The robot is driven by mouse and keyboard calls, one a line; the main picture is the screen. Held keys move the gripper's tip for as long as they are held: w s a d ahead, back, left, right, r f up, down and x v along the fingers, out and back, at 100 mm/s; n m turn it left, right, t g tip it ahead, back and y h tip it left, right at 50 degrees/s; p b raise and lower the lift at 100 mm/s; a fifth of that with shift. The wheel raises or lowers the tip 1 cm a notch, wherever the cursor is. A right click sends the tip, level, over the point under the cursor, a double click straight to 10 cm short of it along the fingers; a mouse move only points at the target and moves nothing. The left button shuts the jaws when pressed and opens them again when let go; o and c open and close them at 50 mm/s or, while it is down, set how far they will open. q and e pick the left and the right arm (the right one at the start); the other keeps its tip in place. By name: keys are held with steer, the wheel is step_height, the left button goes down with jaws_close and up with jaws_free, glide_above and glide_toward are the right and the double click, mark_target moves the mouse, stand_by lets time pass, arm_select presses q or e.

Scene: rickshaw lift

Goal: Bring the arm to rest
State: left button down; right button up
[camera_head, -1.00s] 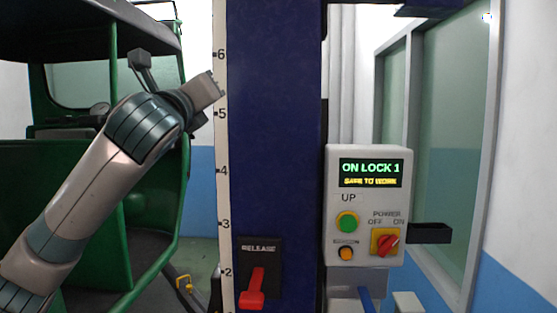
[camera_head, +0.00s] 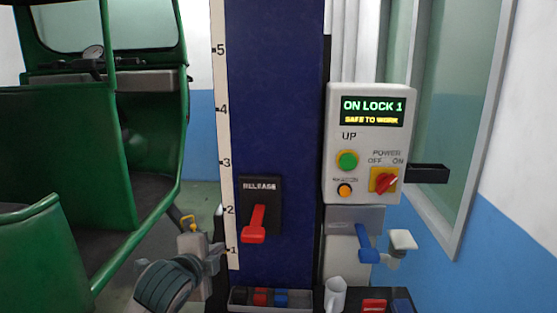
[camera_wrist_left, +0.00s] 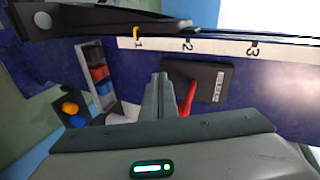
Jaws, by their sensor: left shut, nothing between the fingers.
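My left gripper (camera_head: 217,251) is low in the head view, at the left edge of the blue lift column (camera_head: 275,120), near the scale's lowest marks. Its fingers are shut and empty, and they show in the left wrist view (camera_wrist_left: 158,85). The red release lever (camera_head: 256,222) on its black plate is to the right of and slightly above the gripper; the two look apart in the head view. The lever also shows in the left wrist view (camera_wrist_left: 187,98), just beside the fingers.
A grey control box (camera_head: 367,145) reads "ON LOCK 1, SAFE TO WORK". A tray (camera_head: 240,302) with coloured blocks sits at the column's foot. A green rickshaw (camera_head: 145,140) stands at the left.

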arm_select(q)
steer(key=s+a+f+n+g, duration=0.1)
steer(key=s+f+n, duration=0.1)
steer(key=s+f, duration=0.4)
steer(key=s+a+f+n+g, duration=0.1)
steer(key=s+f+n+g, duration=0.15)
steer(key=f, duration=0.65)
steer(key=s+a+f+n+g+y, duration=0.15)
steer(key=s+f+n, duration=0.25)
steer(key=s+f, duration=0.5)
steer(key=s+a+f+n+g, duration=0.3)
steer(key=s+f+n, duration=0.1)
steer(key=s, duration=1)
steer(key=s+a+f+n+g, duration=0.2)
steer(key=s+f+n, duration=0.2)
steer(key=s+f, duration=0.5)
steer(key=s+f+g, duration=0.1)
steer(key=s+f, duration=0.1)
steer(key=f, duration=1.1)
steer(key=s+f, duration=0.2)
steer(key=f, duration=1.1)
steer(key=s+a+f+g+b, duration=0.1)
steer(key=s+a+f, duration=0.1)
steer(key=s+f, duration=1.5)
steer(key=shift+s+a+f+m, duration=0.25)
steer(key=shift+s+f+m, duration=0.1)
steer(key=shift+f, duration=0.4)
steer(key=shift+y, duration=0.25)
